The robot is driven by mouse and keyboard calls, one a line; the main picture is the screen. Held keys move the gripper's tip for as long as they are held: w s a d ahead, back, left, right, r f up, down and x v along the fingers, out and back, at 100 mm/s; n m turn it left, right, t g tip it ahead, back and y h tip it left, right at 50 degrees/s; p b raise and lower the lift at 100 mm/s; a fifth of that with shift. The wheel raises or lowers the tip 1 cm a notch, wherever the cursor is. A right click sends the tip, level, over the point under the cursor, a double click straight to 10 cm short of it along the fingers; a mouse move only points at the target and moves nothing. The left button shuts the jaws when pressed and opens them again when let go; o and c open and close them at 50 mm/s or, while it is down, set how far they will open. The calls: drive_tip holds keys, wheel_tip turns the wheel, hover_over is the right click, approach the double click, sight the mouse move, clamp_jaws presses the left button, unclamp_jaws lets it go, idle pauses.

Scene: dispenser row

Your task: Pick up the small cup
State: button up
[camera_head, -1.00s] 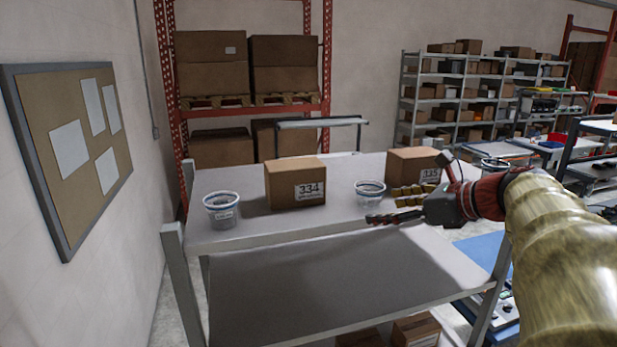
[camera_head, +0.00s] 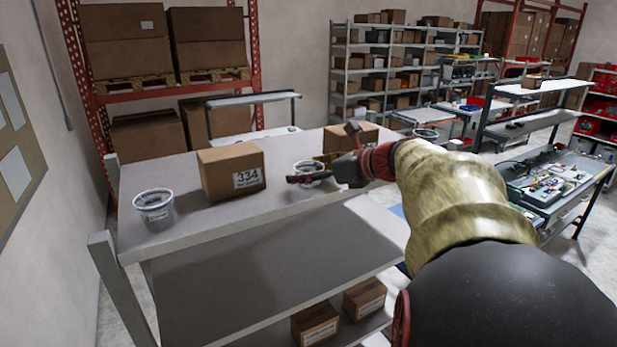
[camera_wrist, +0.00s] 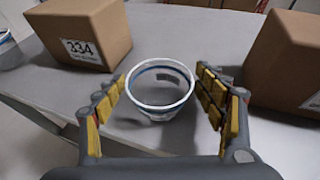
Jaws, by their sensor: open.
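A small clear cup (camera_wrist: 160,90) with a white and blue rim stands upright on the shelf top (camera_head: 190,238). In the wrist view it sits between the open fingers of my gripper (camera_wrist: 162,112), with room on both sides. In the head view the cup (camera_head: 308,169) is partly hidden behind my gripper (camera_head: 302,179). A similar cup (camera_head: 153,207) stands at the left end of the shelf, and another cup (camera_head: 425,135) shows farther right behind my arm.
A brown box marked 334 (camera_head: 231,171) stands left of the middle cup. Another brown box (camera_head: 350,138) is to its right, close to my gripper's right finger in the wrist view. The shelf's front edge is near. More boxes (camera_head: 315,322) lie on the lower shelf.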

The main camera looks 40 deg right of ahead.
drive_tip(key=c, duration=1)
drive_tip(key=shift+c, duration=0.2)
drive_tip(key=shift+r, duration=0.15)
